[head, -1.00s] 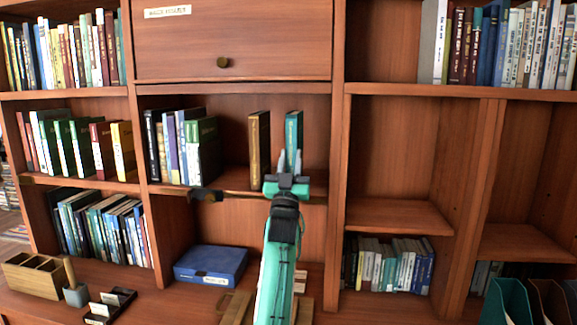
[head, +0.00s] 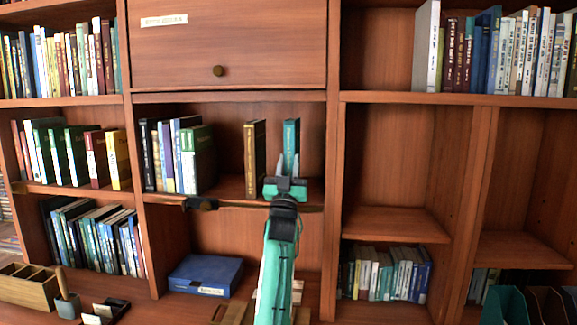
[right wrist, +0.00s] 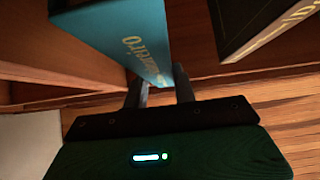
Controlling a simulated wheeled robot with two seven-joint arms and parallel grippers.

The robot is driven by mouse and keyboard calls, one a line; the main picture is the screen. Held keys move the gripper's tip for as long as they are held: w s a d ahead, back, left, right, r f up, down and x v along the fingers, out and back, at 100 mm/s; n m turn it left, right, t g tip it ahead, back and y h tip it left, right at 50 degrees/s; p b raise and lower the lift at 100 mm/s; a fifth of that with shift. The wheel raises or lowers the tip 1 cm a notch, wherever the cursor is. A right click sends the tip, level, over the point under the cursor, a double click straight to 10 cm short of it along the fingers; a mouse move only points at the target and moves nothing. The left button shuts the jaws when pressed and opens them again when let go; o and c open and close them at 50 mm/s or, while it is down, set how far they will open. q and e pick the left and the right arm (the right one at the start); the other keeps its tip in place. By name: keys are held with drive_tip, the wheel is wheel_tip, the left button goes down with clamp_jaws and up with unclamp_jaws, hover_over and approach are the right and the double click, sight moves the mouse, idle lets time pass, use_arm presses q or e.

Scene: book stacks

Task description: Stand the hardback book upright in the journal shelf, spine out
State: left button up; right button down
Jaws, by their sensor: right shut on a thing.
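The teal hardback book (head: 291,138) stands upright in the middle shelf compartment (head: 229,187), its narrow spine facing out. My right gripper (head: 286,172) is shut on the lower part of the book at the compartment's front. In the right wrist view, the teal book (right wrist: 140,45) shows gold lettering, with its lower end between the fingertips (right wrist: 160,85). The book's base is partly hidden by the gripper in the head view. A dark book with gold lettering (head: 254,160) stands apart to its left. My left gripper is not in view.
Several books (head: 180,155) stand at the compartment's left side. A dark fitting (head: 203,203) sits at the shelf's front edge. A blue box (head: 205,275) lies below. The compartment wall (head: 333,160) rises to the right, with a narrow gap beside the teal book.

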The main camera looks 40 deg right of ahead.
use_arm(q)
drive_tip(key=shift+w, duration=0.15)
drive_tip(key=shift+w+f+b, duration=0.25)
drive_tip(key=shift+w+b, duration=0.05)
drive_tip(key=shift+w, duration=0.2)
